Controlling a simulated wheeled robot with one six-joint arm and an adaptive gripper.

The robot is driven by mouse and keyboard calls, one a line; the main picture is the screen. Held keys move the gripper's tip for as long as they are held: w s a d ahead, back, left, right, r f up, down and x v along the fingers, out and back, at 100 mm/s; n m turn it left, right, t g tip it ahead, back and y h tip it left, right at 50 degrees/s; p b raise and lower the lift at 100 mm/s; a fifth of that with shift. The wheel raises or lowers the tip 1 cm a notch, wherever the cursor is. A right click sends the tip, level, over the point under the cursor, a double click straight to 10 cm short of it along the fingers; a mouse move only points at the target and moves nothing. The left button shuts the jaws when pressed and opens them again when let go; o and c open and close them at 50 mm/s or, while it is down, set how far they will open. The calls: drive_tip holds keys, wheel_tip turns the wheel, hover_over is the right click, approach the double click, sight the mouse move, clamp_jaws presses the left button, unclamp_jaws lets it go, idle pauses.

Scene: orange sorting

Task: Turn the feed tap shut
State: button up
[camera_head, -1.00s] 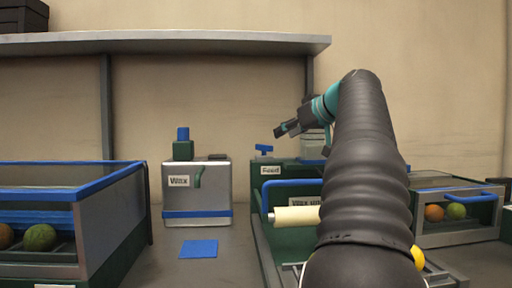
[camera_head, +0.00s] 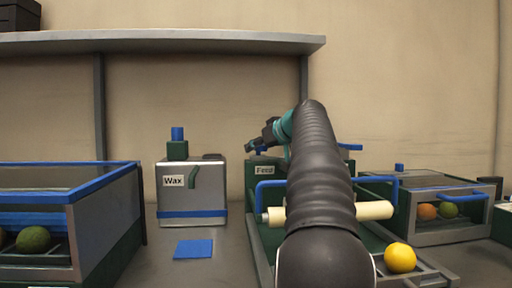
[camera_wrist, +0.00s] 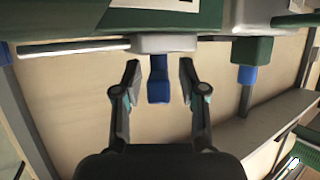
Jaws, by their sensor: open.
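The blue feed tap (camera_head: 260,151) sits on top of the green unit with the "Feed" label (camera_head: 265,170). My gripper (camera_head: 251,146) is at the tap in the head view and partly covers it. In the wrist view, which is upside down, the blue tap (camera_wrist: 158,82) stands between the two fingers of my gripper (camera_wrist: 159,68). The fingers are apart, with a gap on each side of the tap. My arm hides part of the feed unit.
The wax box (camera_head: 192,190) with a blue-topped knob stands left of the feed unit. A yellow fruit (camera_head: 400,257) lies on the rails at right. A cream roller (camera_head: 373,210) lies behind my arm. A shelf (camera_head: 160,41) spans above; a blue pad (camera_head: 193,249) lies in front.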

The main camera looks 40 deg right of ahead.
clamp_jaws()
drive_tip(key=shift+a, duration=0.25)
drive_tip(key=shift+d, duration=0.2)
drive_tip(key=shift+m+h, duration=0.3)
drive_tip(key=shift+r+m+g+h, duration=0.2)
drive_tip(key=shift+m+g+h, duration=0.1)
drive_tip(key=shift+m+h, duration=0.9)
drive_tip(key=shift+m+g+h+p, duration=0.5)
drive_tip(key=shift+m+h+p, duration=0.45)
drive_tip(key=shift+h, duration=0.35)
drive_tip(key=shift+f+m+h, duration=0.1)
drive_tip(key=shift+m+h, duration=0.3)
drive_tip(key=shift+m, duration=0.15)
